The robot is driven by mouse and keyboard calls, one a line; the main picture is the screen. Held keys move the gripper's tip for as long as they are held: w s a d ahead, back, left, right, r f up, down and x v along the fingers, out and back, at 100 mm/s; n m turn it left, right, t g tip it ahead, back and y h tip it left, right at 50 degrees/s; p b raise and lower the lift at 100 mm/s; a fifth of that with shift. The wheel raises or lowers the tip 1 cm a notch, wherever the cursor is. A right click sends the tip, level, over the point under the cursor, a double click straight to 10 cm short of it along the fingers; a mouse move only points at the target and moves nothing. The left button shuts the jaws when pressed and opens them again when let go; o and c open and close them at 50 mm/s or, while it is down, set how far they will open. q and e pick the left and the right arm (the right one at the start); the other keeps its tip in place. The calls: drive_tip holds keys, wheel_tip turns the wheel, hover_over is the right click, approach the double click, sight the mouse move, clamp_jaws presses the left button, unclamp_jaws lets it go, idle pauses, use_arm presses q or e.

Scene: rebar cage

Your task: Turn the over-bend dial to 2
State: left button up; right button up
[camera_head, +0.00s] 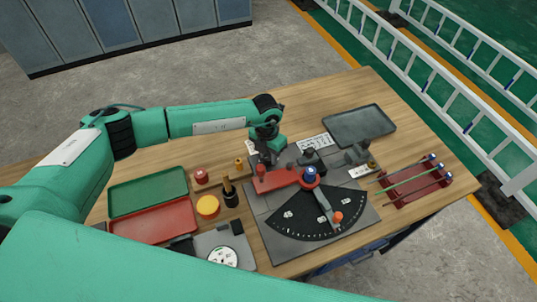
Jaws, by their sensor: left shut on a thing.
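My left gripper (267,155) reaches down at the back left corner of the dark bending plate (262,227). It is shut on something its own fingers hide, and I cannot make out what. A red upright handle (262,170) on a red lever (278,182) stands just in front of it. A small white label (250,148) shows beside the gripper. The lever runs to a blue-topped post (311,173). A black fan-shaped scale (298,214) with white marks lies on the plate, with an orange knob (338,217) at its edge.
Green (148,189) and red (152,222) trays lie at left. A yellow cylinder (208,206) and a black holder (231,199) stand near the plate. A white disc (222,257) is in front. An empty dark tray (359,125) and a red rod rack (414,184) are right.

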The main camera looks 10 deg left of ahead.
use_arm(q)
drive_tip(key=m+b, duration=0.3)
drive_tip(key=b, duration=0.1)
drive_tip(key=m+b, duration=0.2)
drive_tip(key=b, duration=0.2)
drive_tip(key=m+b, duration=0.3)
drive_tip(key=b, duration=0.1)
drive_tip(key=shift+w+f+m, duration=0.1)
drive_tip(key=shift+f+m, duration=0.15)
drive_tip(key=shift+m, duration=0.05)
use_arm(e)
wheel_tip(320, 180, down, 13)
use_arm(q)
drive_tip(key=m+b, duration=0.1)
drive_tip(key=b, duration=0.1)
drive_tip(key=shift+r+m+b, duration=0.1)
drive_tip(key=shift+m+b, duration=0.25)
drive_tip(key=shift+m, duration=0.05)
drive_tip(key=shift+r+m+b, duration=0.15)
drive_tip(key=shift+m+b, duration=0.35)
drive_tip(key=shift+b, duration=0.05)
use_arm(e)
drive_tip(key=w+a, duration=0.1)
drive_tip(key=w, duration=0.5)
drive_tip(key=shift+w+f+t, duration=0.15)
drive_tip(key=shift+t, duration=0.15)
use_arm(q)
drive_tip(key=shift+r, duration=0.1)
